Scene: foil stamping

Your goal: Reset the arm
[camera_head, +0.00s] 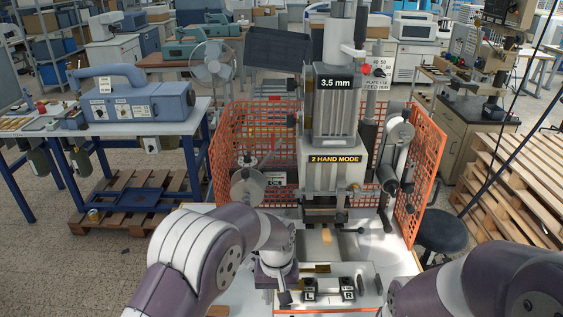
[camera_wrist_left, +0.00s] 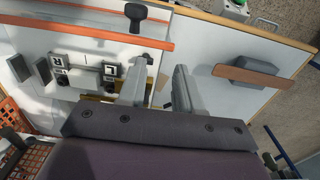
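My left arm comes in from the lower left of the head view and bends down at the wrist. My left gripper (camera_head: 284,298) points down beside the control plate (camera_head: 371,279) with its black L block (camera_head: 310,290) and R block (camera_head: 347,290). In the left wrist view my left gripper (camera_wrist_left: 158,82) has its two grey fingers apart, with nothing held between them. The L block (camera_wrist_left: 109,72) and R block (camera_wrist_left: 60,66) lie left of the fingers there. My right arm (camera_head: 480,285) shows at the lower right; its gripper is out of view.
The foil stamping press (camera_head: 333,160) stands behind the plate, with orange mesh guards (camera_head: 428,165) at its sides. A black knob (camera_wrist_left: 134,14) and a brown strip on a grey block (camera_wrist_left: 255,76) show in the left wrist view. A blue machine (camera_head: 135,100) stands on the left bench.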

